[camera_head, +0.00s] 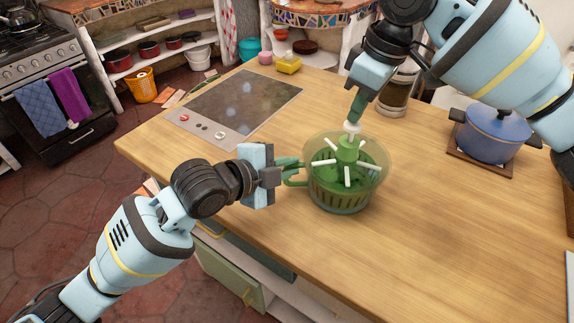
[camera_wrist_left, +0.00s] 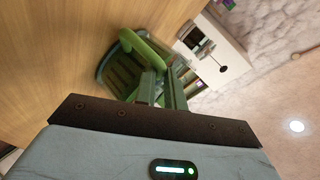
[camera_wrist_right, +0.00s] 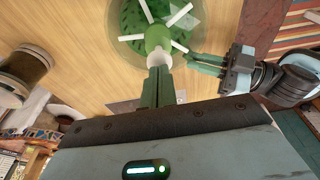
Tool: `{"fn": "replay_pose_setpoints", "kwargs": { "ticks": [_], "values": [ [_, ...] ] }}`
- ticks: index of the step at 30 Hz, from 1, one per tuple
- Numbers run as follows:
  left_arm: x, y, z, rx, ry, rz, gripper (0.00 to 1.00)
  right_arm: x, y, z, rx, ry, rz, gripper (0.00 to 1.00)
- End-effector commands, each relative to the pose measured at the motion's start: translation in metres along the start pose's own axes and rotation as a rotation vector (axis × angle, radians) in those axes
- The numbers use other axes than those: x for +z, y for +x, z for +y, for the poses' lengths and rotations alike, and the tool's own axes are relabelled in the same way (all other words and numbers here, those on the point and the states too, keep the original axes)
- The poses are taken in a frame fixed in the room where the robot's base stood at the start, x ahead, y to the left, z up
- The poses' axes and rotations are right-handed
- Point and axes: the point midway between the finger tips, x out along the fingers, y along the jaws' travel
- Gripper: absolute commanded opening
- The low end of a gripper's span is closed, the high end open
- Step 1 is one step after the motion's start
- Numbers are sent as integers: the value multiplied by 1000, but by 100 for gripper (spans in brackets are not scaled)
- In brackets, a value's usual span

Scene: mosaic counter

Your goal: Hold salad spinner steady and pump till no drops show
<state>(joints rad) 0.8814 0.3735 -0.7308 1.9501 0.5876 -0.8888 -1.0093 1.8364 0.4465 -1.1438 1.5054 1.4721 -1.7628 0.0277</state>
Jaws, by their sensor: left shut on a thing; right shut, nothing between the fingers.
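The salad spinner (camera_head: 343,190) stands on the wooden counter, a clear bowl with a green basket inside and a lid with white spokes around a green centre. A white-topped pump knob (camera_head: 352,128) rises from the lid's middle. My left gripper (camera_head: 292,172) is shut on the green handle at the spinner's left side; the handle also shows in the left wrist view (camera_wrist_left: 145,50). My right gripper (camera_head: 356,112) is shut with nothing between its fingers, its tips pointing down at the knob. In the right wrist view the fingertips are right at the knob (camera_wrist_right: 160,57); contact is unclear. Drops cannot be made out.
A dark cooktop (camera_head: 243,105) lies at the counter's left. A blue pot (camera_head: 492,134) on a wooden board stands at the right, and a lidded jar (camera_head: 397,92) stands behind the spinner. The counter (camera_head: 430,240) in front and to the right is clear.

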Motion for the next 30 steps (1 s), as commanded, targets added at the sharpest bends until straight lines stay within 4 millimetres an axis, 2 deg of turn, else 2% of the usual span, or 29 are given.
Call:
{"fn": "replay_pose_setpoints", "kwargs": {
  "ticks": [5,18,30],
  "values": [
    [2,1,4,9,-2,-4,0,1,3,0,-1,0,-1,0],
    [2,1,4,9,-2,-3,0,6,29,0,-3,0,-2,0],
    [2,1,4,9,-2,-3,0,3,16,0,-1,1,-1,0]
  ]
}}
